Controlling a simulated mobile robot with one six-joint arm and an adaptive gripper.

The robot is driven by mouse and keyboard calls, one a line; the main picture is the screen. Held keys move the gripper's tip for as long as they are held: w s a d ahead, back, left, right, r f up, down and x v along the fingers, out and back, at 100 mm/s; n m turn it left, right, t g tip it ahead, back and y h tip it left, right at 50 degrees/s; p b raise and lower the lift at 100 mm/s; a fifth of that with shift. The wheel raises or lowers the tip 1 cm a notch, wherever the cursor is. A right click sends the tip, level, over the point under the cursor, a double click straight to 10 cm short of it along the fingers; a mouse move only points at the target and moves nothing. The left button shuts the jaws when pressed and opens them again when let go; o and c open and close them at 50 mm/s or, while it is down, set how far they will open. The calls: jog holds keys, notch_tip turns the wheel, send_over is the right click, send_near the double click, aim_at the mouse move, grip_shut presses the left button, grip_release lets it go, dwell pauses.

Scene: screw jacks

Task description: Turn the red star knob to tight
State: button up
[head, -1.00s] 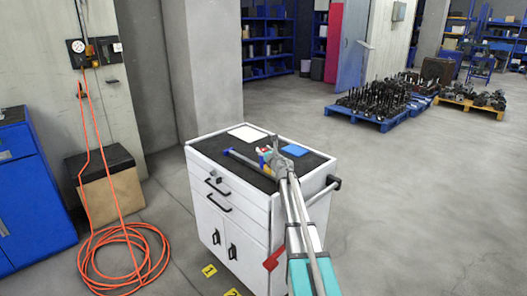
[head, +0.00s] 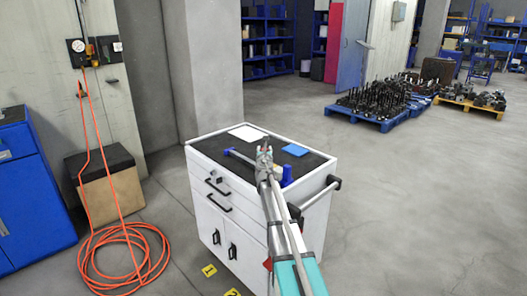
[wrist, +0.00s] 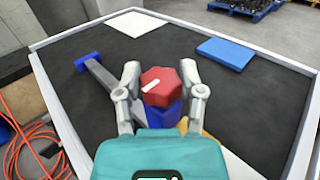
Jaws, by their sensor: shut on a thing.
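The red star knob (wrist: 159,86) shows in the wrist view with a white mark on its top, over a blue block (wrist: 165,116). A grey bar with a blue end (wrist: 88,62) runs to the left from beside the knob. My gripper (wrist: 160,80) has one finger on each side of the knob and is shut on it. In the head view my gripper (head: 264,152) is over the cart top and hides the knob. A blue upright piece (head: 287,174) shows just right of it.
The white cart (head: 240,222) has a dark top with a raised rim. A white sheet (head: 247,133) and a blue flat block (head: 295,150) lie on it. An orange hose (head: 125,258) is coiled on the floor at left. Open floor lies to the right.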

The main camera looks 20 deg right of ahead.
jog(key=m+g+h, duration=0.4)
jog(key=h, duration=0.2)
jog(key=shift+w+m, duration=0.1)
jog(key=shift+m, duration=0.3)
jog(key=shift+d+m+g+h, duration=0.1)
jog(key=shift+m+g+h, duration=0.5)
jog(key=shift+g, duration=0.3)
jog(key=o, duration=1.2)
jog(key=shift+s, duration=0.2)
jog(key=v, duration=1.2)
jog(key=shift+w, duration=0.2)
